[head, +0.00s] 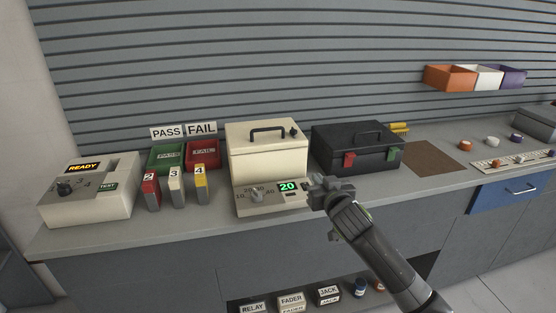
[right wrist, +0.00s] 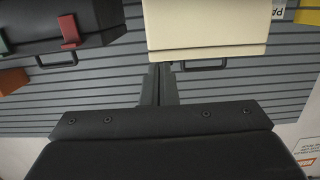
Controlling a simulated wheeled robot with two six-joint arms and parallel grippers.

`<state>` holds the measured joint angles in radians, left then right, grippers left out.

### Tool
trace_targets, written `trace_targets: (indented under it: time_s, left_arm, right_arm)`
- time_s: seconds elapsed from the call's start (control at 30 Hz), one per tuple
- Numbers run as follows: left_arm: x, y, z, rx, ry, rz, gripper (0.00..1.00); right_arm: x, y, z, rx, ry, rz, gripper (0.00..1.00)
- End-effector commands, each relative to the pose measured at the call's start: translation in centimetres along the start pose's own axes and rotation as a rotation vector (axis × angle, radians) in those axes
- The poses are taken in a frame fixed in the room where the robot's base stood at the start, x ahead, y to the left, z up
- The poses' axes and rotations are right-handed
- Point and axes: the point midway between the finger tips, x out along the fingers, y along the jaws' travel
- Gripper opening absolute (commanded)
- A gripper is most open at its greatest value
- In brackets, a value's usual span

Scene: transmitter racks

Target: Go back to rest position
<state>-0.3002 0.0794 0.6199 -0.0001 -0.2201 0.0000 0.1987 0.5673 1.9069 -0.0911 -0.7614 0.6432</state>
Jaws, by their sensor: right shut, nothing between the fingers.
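My right gripper (head: 318,186) is shut and empty. Its arm comes in from the lower right, and the fingertips are at the right end of the control panel of the cream box (head: 268,155), close to the green "20" display (head: 288,187). I cannot tell whether they touch the panel. In the right wrist view the shut fingers (right wrist: 160,82) point at the cream box (right wrist: 205,28), which appears upside down. My left gripper is not in view.
A black case (head: 355,148) with red and green latches stands right of the cream box. To the left are numbered blocks (head: 175,186), PASS (head: 168,156) and FAIL (head: 203,153) bins and a READY tester (head: 88,195). Labelled boxes sit on a shelf below. Open floor lies lower right.

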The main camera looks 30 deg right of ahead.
Motion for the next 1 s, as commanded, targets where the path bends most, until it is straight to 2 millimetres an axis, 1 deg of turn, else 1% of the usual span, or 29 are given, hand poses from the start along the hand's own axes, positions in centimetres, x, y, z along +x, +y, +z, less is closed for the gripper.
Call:
trace_targets:
  time_s: [0.13,0.2,0.27,0.37,0.4,0.47,0.5,0.57,0.6,0.63,0.7,0.8,1.0]
  left_arm:
    - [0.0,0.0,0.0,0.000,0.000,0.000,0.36]
    - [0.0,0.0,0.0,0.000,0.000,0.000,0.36]
    - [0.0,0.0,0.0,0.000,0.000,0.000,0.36]
    - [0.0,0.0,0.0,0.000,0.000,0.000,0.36]
    - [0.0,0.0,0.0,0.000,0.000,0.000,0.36]
    - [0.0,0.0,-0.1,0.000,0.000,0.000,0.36]
    - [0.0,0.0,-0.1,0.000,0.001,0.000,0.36]
    - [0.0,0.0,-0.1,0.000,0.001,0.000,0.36]
    - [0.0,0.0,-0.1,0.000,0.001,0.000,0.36]
    - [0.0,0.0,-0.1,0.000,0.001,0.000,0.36]
    - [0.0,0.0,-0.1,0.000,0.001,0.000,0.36]
    - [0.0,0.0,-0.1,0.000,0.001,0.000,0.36]
    - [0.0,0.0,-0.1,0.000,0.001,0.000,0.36]
  right_arm:
    - [0.0,0.0,0.1,0.000,-0.001,0.000,0.00]
    - [-0.4,-0.1,0.8,-0.002,-0.017,0.002,0.00]
    - [-1.2,-0.1,2.3,-0.010,-0.055,0.008,0.00]
    - [-4.0,-0.4,6.6,-0.034,-0.166,0.023,0.00]
    - [-5.6,-0.5,8.8,-0.048,-0.227,0.030,0.00]
    - [-8.7,-0.6,12.2,-0.073,-0.331,0.039,0.00]
    - [-10.9,-0.7,14.3,-0.090,-0.402,0.042,0.00]
    - [-14.3,-0.8,17.1,-0.115,-0.508,0.043,0.00]
    - [-16.5,-0.9,18.6,-0.129,-0.573,0.041,0.00]
    - [-18.1,-0.9,19.6,-0.139,-0.619,0.039,0.00]
    - [-21.5,-1.0,21.4,-0.161,-0.714,0.033,0.00]
    - [-25.7,-1.2,23.2,-0.181,-0.827,0.019,0.00]
    - [-32.6,-1.5,25.2,-0.207,-1.005,-0.014,0.00]
